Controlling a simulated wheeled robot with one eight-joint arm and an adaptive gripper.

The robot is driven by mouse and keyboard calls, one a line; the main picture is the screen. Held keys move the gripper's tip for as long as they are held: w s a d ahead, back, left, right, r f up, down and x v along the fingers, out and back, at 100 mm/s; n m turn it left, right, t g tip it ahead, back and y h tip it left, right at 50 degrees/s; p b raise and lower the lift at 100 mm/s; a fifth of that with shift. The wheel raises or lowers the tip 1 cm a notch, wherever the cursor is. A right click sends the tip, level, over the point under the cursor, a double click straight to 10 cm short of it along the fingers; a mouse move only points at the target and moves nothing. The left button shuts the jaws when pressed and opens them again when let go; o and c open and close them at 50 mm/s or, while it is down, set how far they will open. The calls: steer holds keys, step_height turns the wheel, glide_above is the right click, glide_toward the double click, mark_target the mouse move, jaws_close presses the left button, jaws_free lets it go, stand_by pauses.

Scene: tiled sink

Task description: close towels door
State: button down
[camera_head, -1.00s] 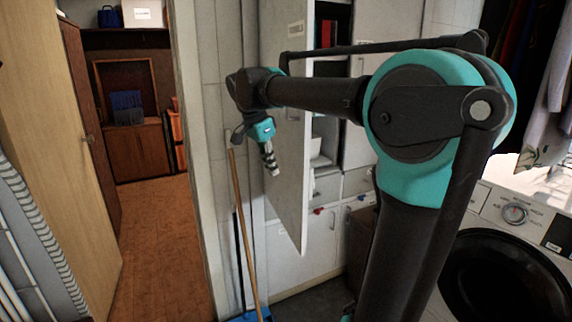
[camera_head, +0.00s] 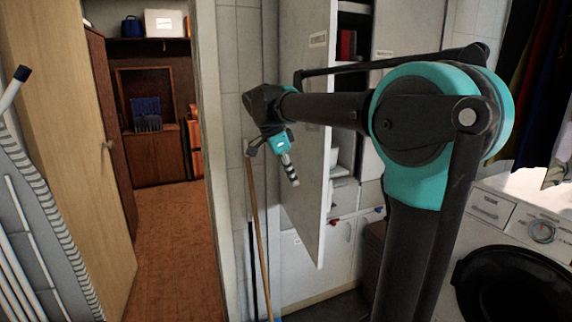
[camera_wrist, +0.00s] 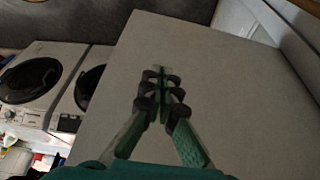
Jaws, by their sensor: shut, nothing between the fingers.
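The towels door (camera_head: 303,120) is a tall white cabinet door with a small label near its top. It stands swung open, and shelves show to its right in the head view. My gripper (camera_head: 293,180) is shut and empty, pointing down in front of the door's outer face. In the wrist view the door (camera_wrist: 215,75) fills the middle as a pale flat panel, with my gripper's fingertips (camera_wrist: 162,72) together over it. I cannot tell whether the fingertips touch the door. My arm hides part of the cabinet.
A broom handle (camera_head: 259,225) leans on the tiled wall left of the door. A washing machine (camera_head: 515,240) stands at the right, with hanging clothes above it. An open doorway to a brown-floored room (camera_head: 172,240) is at the left. White lower cabinets (camera_head: 340,250) are below.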

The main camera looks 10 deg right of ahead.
mark_target(311, 190)
steer(key=shift+w+d+r, duration=0.1)
steer(key=shift+w+d, duration=0.05)
steer(key=shift+d, duration=0.8)
steer(key=shift+w+d+r, duration=0.1)
steer(key=shift+w+d, duration=0.05)
steer(key=shift+d, duration=0.75)
